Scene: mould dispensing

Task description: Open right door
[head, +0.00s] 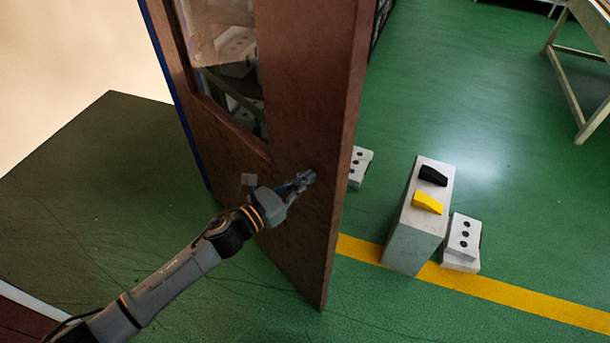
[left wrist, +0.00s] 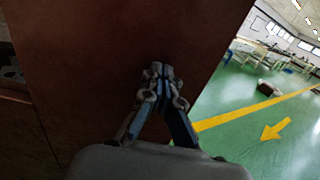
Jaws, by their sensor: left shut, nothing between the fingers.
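The brown door (head: 310,75) with a window in its upper part stands at an angle in the middle of the head view. My left gripper (head: 308,178) is shut and empty, with its fingertips at the door's face near its right edge. I cannot tell whether they touch it. In the left wrist view the shut fingers (left wrist: 158,70) are in front of the dark door panel (left wrist: 90,60), which fills the left and middle. No handle shows in either view. My right gripper is not in view.
A grey block (head: 408,235) bearing a black piece (head: 433,175) and a yellow piece (head: 428,203) stands right of the door, beside a smaller holed block (head: 462,238). Another holed block (head: 359,166) is near the door's edge. A table (head: 575,60) is at upper right. Green floor between is clear.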

